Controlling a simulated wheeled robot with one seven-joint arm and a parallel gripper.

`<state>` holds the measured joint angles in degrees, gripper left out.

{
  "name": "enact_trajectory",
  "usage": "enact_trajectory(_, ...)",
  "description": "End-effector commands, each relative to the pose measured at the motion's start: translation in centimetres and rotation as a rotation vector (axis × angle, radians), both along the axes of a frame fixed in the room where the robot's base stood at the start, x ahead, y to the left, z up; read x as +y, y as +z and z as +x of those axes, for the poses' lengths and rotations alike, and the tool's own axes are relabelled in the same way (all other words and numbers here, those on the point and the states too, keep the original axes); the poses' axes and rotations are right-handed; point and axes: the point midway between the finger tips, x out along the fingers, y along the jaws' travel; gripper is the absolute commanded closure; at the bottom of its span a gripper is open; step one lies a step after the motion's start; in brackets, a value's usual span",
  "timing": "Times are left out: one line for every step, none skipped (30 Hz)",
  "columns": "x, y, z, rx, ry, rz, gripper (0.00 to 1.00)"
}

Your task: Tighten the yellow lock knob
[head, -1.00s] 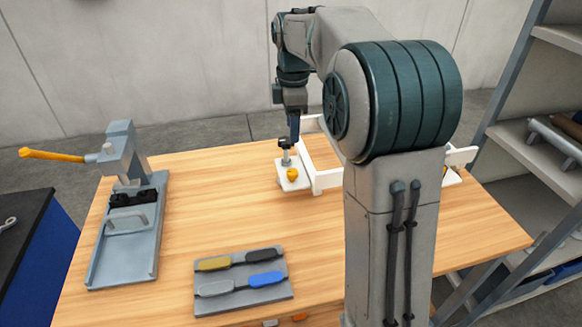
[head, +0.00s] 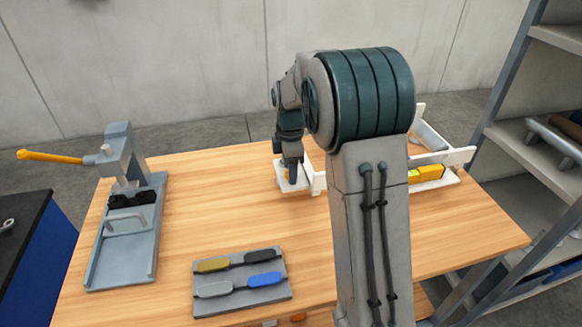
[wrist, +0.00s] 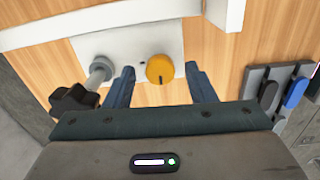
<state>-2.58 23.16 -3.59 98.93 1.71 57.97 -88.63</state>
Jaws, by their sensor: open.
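The yellow lock knob (wrist: 160,69) is a round disc with a dark mark at its lower edge, on a white plate (wrist: 118,46). In the wrist view it sits between and just beyond the two blue fingers of my open gripper (wrist: 163,82), nearer neither by much. I cannot tell whether the fingertips reach down around it. A black star-shaped handle (wrist: 74,101) on a grey post stands left of the fingers. In the head view my gripper (head: 291,183) is low over the white plate (head: 284,173) and mostly hides the knob.
A white frame (head: 317,182) adjoins the plate. A yellow level-like block (head: 428,172) lies in its right part. A grey press with a yellow lever (head: 50,156) stands at left. A grey tray (head: 240,301) holds several coloured handles in front. The table between is clear.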

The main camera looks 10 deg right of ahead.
Motion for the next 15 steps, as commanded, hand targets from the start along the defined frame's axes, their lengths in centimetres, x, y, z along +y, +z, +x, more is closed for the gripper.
enact_trajectory(0.01, -0.17, 0.00, 0.000, 0.000, 0.000, 0.50)
enact_trajectory(0.01, -0.23, 0.01, -0.001, 0.000, 0.000, 0.50)
enact_trajectory(0.01, -0.27, 0.02, -0.001, 0.000, 0.000, 0.50)
enact_trajectory(0.01, -0.28, 0.02, -0.001, 0.000, 0.000, 0.50)
enact_trajectory(0.01, -0.28, 0.02, -0.001, 0.000, 0.000, 0.50)
enact_trajectory(0.01, -0.28, 0.02, -0.001, 0.000, 0.000, 0.50)
enact_trajectory(0.01, -0.27, 0.02, -0.001, 0.000, 0.000, 0.50)
enact_trajectory(0.01, -0.27, 0.02, -0.001, 0.000, 0.000, 0.50)
enact_trajectory(0.01, -0.26, 0.01, -0.001, 0.000, 0.000, 0.50)
enact_trajectory(0.01, -0.26, 0.01, -0.001, 0.000, 0.000, 0.58)
enact_trajectory(0.01, -0.26, 0.01, -0.001, -0.001, 0.000, 0.67)
enact_trajectory(0.01, -0.25, 0.01, -0.001, -0.001, 0.000, 0.78)
enact_trajectory(0.01, -0.25, 0.01, -0.001, -0.001, 0.000, 0.86)
enact_trajectory(0.01, -0.24, 0.01, -0.001, -0.001, 0.000, 0.94)
enact_trajectory(0.01, -0.24, 0.01, -0.001, -0.001, 0.000, 0.95)
